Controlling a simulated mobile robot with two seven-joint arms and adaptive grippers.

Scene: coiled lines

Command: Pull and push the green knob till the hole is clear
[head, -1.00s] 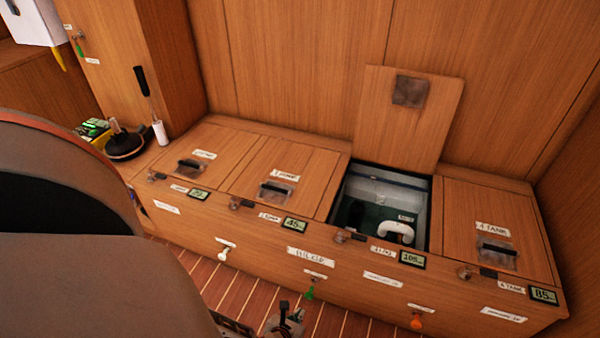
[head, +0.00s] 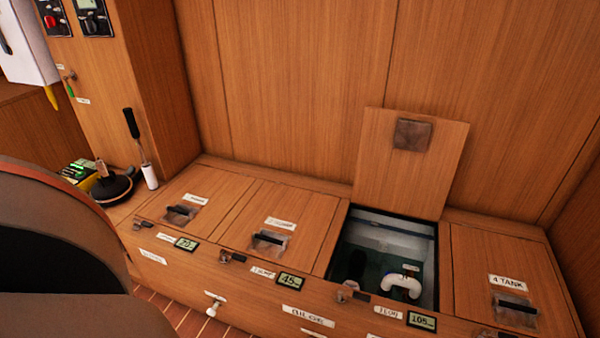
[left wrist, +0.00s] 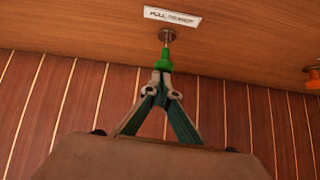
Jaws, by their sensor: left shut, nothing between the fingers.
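The green knob (left wrist: 163,58) hangs from a metal stem on the wooden front, under a white label, in the left wrist view. My left gripper (left wrist: 163,73) is shut, with its tips at the knob's lower end. I cannot tell whether they touch it. Neither the knob nor this gripper shows in the head view. An open compartment (head: 345,262) in the bench, its lid raised behind it, shows a white bent pipe (head: 402,286) and a dark round shape (head: 356,264) in it. I cannot tell whether any hole there is clear. My right gripper is not in view.
Closed lids (head: 190,203) with handles lie left and right of the open compartment. An orange knob (left wrist: 313,78) is at the right in the left wrist view, above a plank floor.

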